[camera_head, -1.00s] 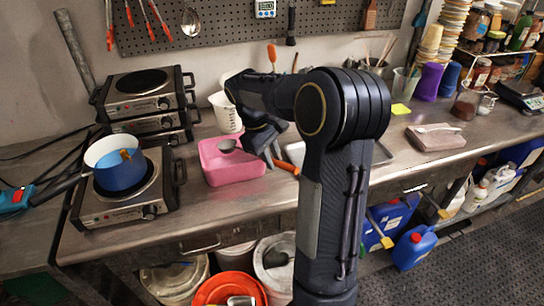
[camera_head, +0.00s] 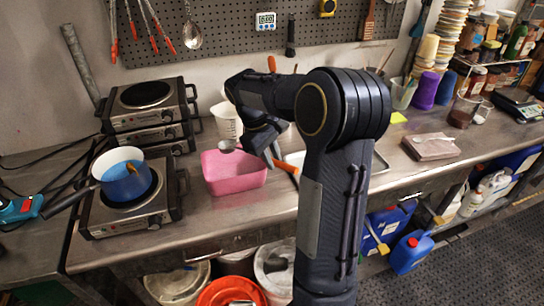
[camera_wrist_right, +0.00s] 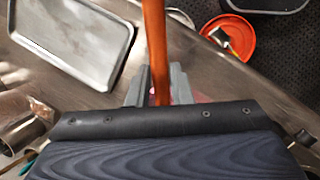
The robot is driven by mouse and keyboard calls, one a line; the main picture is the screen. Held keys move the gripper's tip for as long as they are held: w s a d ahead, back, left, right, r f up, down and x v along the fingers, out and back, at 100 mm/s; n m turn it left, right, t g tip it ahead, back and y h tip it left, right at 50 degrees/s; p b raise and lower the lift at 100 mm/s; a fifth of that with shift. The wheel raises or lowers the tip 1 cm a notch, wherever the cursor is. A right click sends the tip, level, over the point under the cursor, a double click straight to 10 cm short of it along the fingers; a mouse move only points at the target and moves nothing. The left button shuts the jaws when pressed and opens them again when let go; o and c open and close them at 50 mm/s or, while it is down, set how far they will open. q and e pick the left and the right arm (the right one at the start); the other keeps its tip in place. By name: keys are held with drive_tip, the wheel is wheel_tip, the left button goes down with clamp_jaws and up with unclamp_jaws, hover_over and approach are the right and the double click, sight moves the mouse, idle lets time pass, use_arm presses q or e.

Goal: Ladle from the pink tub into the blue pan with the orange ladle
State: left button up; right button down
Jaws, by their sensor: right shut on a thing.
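The pink tub (camera_head: 236,182) stands on the steel bench, left of my right arm. The orange ladle (camera_head: 285,166) is in my right gripper (camera_head: 273,150); its grey bowl (camera_head: 226,146) shows at the tub's back rim, apparently above it. What the bowl holds is too small to tell. In the right wrist view, the gripper (camera_wrist_right: 158,92) is shut on the orange handle (camera_wrist_right: 155,45). The blue pan (camera_head: 125,186) sits on a hot plate at the left, with a brownish item inside. My left gripper is not in view.
The hot plate (camera_head: 140,219) is at the left, with stacked hot plates (camera_head: 152,110) behind it. A white measuring jug (camera_head: 226,122) stands behind the tub. A metal tray (camera_wrist_right: 72,35) lies beside the ladle. The bench between pan and tub is mostly clear.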

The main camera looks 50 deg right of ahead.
drive_tip(key=shift+r+t+b, duration=0.3)
drive_tip(key=shift+r+t, duration=0.5)
drive_tip(key=shift+r, duration=0.15)
idle(0.6)
